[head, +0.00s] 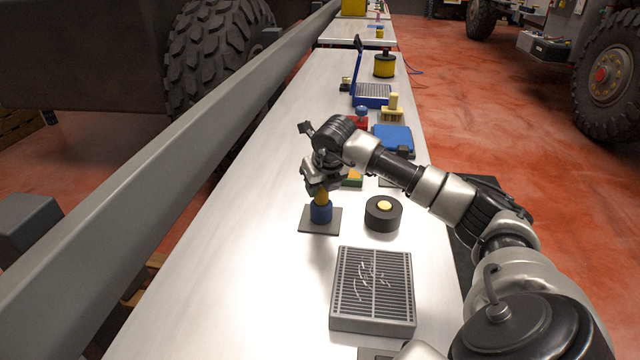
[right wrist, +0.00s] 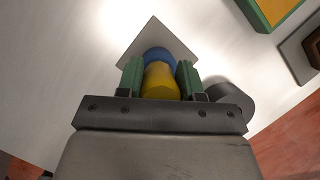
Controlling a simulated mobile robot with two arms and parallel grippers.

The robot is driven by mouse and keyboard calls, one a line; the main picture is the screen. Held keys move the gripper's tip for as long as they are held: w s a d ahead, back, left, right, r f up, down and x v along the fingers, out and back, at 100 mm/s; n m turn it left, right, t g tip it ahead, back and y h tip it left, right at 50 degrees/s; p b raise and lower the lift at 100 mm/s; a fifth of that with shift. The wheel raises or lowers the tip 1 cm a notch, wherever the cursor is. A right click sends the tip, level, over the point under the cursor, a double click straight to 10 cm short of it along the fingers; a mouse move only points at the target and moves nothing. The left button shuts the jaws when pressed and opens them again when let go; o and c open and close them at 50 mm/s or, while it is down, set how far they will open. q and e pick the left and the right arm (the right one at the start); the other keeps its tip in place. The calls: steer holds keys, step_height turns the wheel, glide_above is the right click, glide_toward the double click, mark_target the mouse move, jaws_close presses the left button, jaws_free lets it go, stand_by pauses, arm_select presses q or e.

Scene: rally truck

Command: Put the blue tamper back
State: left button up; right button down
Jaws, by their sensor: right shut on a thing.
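The blue tamper has a blue base (head: 321,212) and a yellow handle, and is upright over a grey square plate (head: 305,224) on the bench. I cannot tell whether its base touches the plate or is just above it. My right gripper (head: 321,184) is above it, shut on the yellow handle. In the right wrist view, the yellow handle (right wrist: 161,82) is between green fingers (right wrist: 160,80), with the blue base (right wrist: 158,54) beyond it over the plate (right wrist: 153,27). My left gripper is not in view.
A black round block (head: 383,215) with a yellow centre is right of the plate. A grey slotted tray (head: 372,300) is nearer. A blue box (head: 393,138) and a red tool with a blue top (head: 361,118) are farther back. The bench (head: 240,250) is clear on the left.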

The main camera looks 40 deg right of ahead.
steer(key=c, duration=0.7)
jaws_free()
steer(key=shift+f, duration=0.1)
